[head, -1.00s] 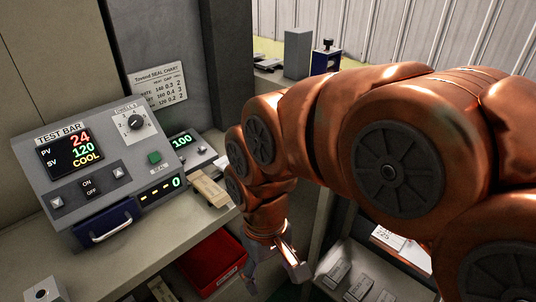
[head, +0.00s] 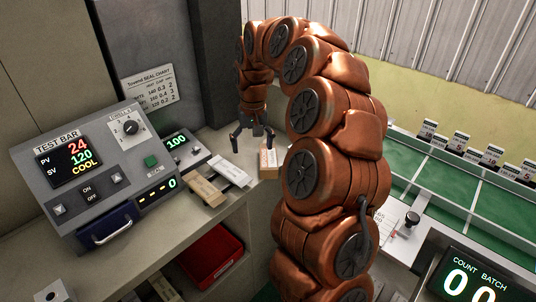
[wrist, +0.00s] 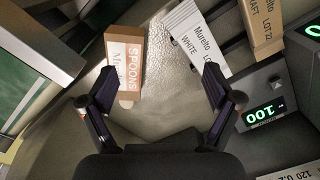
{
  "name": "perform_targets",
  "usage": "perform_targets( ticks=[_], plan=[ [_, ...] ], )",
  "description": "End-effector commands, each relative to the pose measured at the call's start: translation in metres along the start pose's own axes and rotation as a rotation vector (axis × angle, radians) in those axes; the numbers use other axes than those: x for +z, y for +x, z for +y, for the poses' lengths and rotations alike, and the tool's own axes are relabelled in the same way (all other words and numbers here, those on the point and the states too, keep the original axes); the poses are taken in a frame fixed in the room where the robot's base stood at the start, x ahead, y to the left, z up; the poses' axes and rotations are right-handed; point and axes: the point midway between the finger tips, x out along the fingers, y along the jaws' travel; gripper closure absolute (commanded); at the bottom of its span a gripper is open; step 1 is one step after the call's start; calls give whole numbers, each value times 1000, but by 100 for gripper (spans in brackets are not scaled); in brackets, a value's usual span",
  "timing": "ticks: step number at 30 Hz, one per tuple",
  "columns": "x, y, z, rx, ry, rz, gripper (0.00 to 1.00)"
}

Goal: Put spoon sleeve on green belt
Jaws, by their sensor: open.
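The spoon sleeve, a small brown box with a white label reading SPOONS (wrist: 124,62), lies on the grey counter; it also shows in the head view (head: 269,163). My gripper (head: 253,142) is open and empty above the counter beside the sleeve. In the wrist view my gripper (wrist: 160,78) has its fingers spread wide, with the sleeve near the left fingertip and bare counter in the middle. I cannot tell whether the finger touches it. The green belt (head: 450,186) runs along the right of the head view, behind my arm.
The test bar machine (head: 90,170) stands at left. A red bin (head: 212,256) sits below. Several labelled packs (head: 462,144) line the belt's far side.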

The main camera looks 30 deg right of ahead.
Motion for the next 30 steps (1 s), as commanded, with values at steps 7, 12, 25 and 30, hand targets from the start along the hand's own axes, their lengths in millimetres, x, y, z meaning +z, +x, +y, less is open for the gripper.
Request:
perform_targets(
  ticks=[7, 12, 25, 30],
  plan=[
    [-44, 15, 51, 31, 143, 8, 10],
    [-54, 20, 66, 43, 179, 12, 10],
    [-55, 52, 66, 44, 181, 10, 10],
    [-57, 72, 62, 44, 180, 7, 10]
  ],
)
